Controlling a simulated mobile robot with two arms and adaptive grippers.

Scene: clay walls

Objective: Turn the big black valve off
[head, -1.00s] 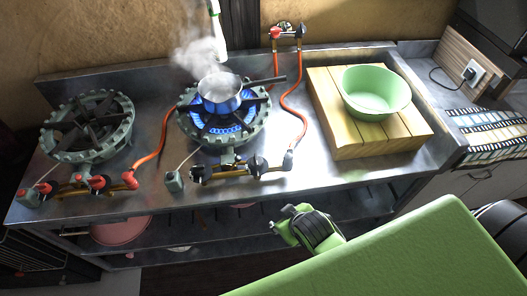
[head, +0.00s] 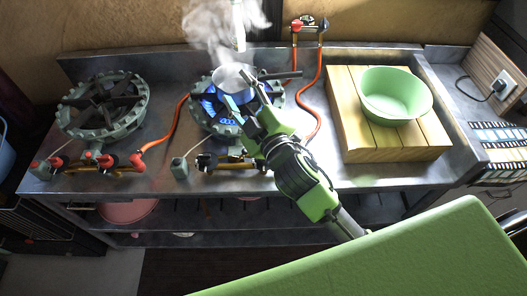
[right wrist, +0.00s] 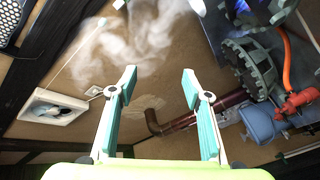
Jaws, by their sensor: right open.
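The lit burner (head: 212,132) has blue flames under a steaming pot (head: 232,90). A black valve knob (head: 206,161) shows on the brass pipe at its front. The right part of that pipe, where other black knobs sat, is partly hidden by my right gripper. My right gripper (head: 240,92) is raised over the right side of the burner, its fingertips overlapping the pot in the head view; I cannot tell whether they touch it. In the right wrist view the two fingers (right wrist: 158,88) are spread with nothing between them. My left gripper is not in view.
An unlit burner (head: 103,105) with red knobs stands at left, joined by an orange hose. A wooden board (head: 410,145) with a green bowl (head: 396,95) is at right. A red valve (head: 297,25) is on the back wall. The pot handle points right.

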